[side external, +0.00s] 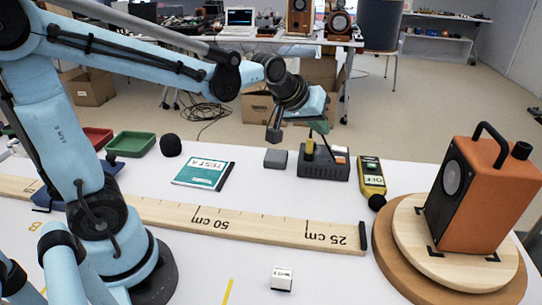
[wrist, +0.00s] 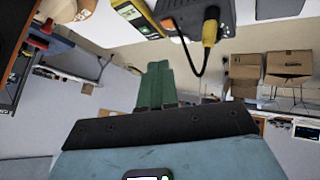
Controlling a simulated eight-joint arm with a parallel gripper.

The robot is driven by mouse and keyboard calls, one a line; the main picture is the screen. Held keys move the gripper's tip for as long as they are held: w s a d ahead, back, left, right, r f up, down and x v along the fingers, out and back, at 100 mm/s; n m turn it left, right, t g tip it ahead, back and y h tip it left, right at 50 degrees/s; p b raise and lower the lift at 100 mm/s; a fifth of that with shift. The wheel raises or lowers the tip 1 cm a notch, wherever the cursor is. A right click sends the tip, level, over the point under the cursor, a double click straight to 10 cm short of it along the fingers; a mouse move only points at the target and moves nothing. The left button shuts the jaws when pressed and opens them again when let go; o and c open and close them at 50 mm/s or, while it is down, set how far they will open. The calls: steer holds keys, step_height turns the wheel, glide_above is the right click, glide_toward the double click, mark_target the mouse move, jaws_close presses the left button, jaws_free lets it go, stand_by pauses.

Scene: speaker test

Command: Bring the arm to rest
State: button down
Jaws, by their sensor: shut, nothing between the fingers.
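My light-blue arm reaches from the left across the white table in the side external view. My gripper (side external: 318,126) is raised above the back of the table, over a dark grey box (side external: 323,166) with a yellow plug. Its green fingers are together and empty, and they also show in the wrist view (wrist: 156,86). The dark box appears at the top of the wrist view (wrist: 196,18). The fingers look apart from the box, though the exact gap is hard to tell.
An orange speaker (side external: 481,198) stands on a round wooden turntable (side external: 412,240) at right. A yellow meter (side external: 371,174), small grey block (side external: 275,158), booklet (side external: 204,174), black ball (side external: 170,145), green tray (side external: 132,144), long ruler (side external: 270,226) and white cube (side external: 281,278) lie on the table.

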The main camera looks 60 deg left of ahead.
steer(key=s+f+m, duration=0.1)
steer(key=s+m, duration=0.1)
steer(key=s, duration=0.5)
steer(key=s+f+m+g, duration=0.1)
steer(key=s+m, duration=0.2)
steer(key=s, duration=0.5)
steer(key=shift+s+d+f, duration=0.15)
steer(key=shift+s+f, duration=0.05)
steer(key=shift+f, duration=0.2)
steer(key=shift+w+r, duration=0.1)
stand_by(0.7)
